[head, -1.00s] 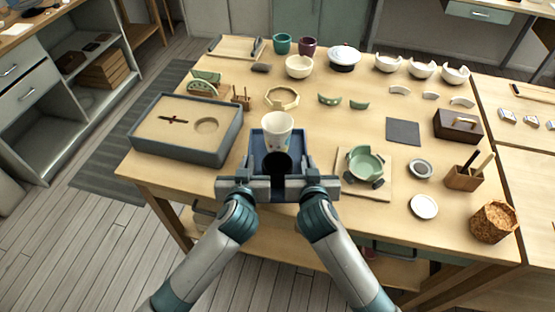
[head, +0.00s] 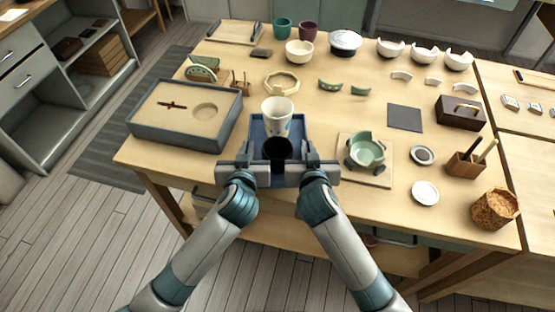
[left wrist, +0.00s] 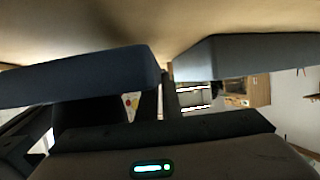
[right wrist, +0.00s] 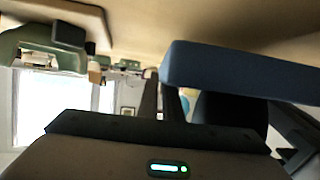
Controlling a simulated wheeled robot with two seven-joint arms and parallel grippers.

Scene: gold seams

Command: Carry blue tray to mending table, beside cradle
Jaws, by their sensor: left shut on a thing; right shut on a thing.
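The blue tray (head: 258,133) is at the front edge of the mending table (head: 300,190), left of the cradle board. It carries a white patterned cup (head: 277,118) and a dark round cup (head: 277,149). My left gripper (head: 243,172) and right gripper (head: 312,172) are shut on its near side. The tray's wall shows close in the left wrist view (left wrist: 80,85) and right wrist view (right wrist: 240,75). Its underside is hidden, so I cannot tell whether it touches the table. The cradle (head: 367,151) holds a green bowl on a pale board.
A grey sand box (head: 160,135) stands close left of the tray. A wooden ring (head: 282,83) lies behind it, with green shards (head: 330,85) to the right.

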